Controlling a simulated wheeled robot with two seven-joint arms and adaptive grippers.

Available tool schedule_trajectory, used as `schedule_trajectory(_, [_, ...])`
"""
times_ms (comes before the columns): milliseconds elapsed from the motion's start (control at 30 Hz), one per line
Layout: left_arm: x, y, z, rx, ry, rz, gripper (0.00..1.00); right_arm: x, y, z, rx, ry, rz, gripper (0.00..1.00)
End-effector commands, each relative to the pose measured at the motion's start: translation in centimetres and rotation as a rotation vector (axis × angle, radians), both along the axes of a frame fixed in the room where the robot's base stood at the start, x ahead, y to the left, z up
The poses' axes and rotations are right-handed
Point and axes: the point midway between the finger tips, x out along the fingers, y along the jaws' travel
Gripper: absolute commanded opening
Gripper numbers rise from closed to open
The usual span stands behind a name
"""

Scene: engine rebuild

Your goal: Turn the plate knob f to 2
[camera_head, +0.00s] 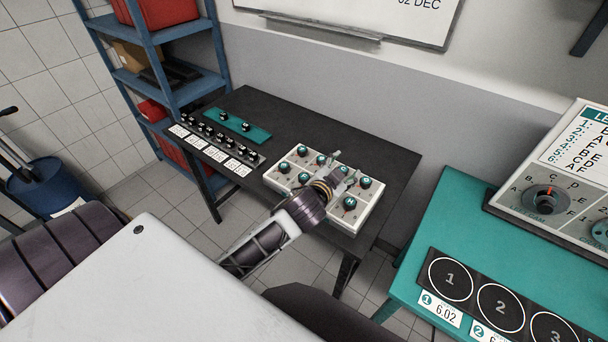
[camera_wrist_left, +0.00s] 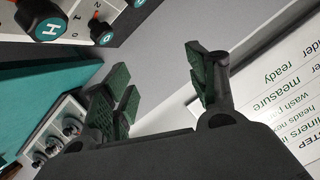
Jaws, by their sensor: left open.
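The white knob plate (camera_head: 333,205) lies on the dark table and carries several dark knobs with teal caps, some with red pointers. Their letters are too small to read in the head view, so I cannot tell which is knob f. My left gripper (camera_head: 345,168) is over the right half of the plate, open, with nothing between its fingers, and hides part of the plate. In the left wrist view the open fingers (camera_wrist_left: 162,82) are apart from the knob marked H (camera_wrist_left: 48,28) and from another knob (camera_wrist_left: 101,33) beside it. My right gripper is not in view.
A black strip of small knobs with white labels (camera_head: 238,170) and a teal board (camera_head: 237,125) lie left of the plate. The dark table (camera_head: 300,118) is clear behind. A teal bench (camera_head: 445,215) stands right, with a dial box (camera_head: 545,220). Blue shelves (camera_head: 140,80) stand left.

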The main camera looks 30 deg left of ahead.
Motion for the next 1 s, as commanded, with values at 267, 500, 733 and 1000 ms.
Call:
schedule_trajectory(267, [3.4,-3.5,7.5,0.111,-0.309,-0.155,0.58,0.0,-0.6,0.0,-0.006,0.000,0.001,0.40])
schedule_trajectory(500, [4.1,-7.4,12.9,0.218,-0.543,-0.322,0.58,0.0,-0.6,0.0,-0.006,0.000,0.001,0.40])
schedule_trajectory(733, [3.5,-11.6,16.4,0.335,-0.733,-0.511,0.58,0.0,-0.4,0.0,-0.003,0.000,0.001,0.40])
schedule_trajectory(1000, [1.7,-16.0,18.0,0.492,-0.899,-0.763,0.58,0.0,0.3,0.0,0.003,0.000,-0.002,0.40])
